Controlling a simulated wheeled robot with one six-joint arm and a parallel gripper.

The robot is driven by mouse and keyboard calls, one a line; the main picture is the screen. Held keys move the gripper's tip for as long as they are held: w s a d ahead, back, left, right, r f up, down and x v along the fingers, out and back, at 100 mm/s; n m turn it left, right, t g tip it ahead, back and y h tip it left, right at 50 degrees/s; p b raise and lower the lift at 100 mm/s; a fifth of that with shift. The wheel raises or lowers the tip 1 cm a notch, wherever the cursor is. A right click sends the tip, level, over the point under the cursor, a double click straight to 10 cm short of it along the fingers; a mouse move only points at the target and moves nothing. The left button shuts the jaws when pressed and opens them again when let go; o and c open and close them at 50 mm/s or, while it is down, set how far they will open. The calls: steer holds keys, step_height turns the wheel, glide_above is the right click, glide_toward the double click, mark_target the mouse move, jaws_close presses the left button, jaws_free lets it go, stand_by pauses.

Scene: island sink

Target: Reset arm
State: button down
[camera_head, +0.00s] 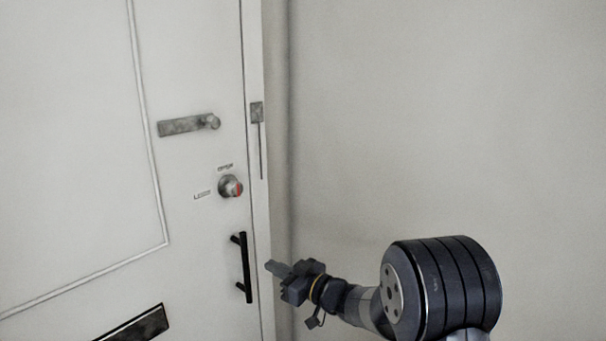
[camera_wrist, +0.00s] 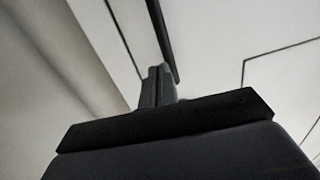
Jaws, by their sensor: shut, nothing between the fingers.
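My gripper (camera_head: 272,267) is in the lower middle of the head view, at the end of my arm, which reaches in from the lower right. It points left toward the white door, just right of the door's black vertical pull handle (camera_head: 243,267) in the picture. In the wrist view its fingers (camera_wrist: 158,80) are together, with nothing between them. The dark bar of the handle (camera_wrist: 161,35) shows just beyond the fingertips there. I cannot tell the exact distance between fingertips and handle.
The white door (camera_head: 80,130) fills the left side, with a latch (camera_head: 188,124), a round lock knob (camera_head: 230,186) and a dark mail slot (camera_head: 135,326). A plain pale wall (camera_head: 440,120) fills the right. Space above my arm looks clear.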

steer(key=x, duration=0.5)
steer(key=shift+w+a+p, duration=0.15)
steer(key=shift+a+p, duration=0.15)
steer(key=shift+p, duration=0.05)
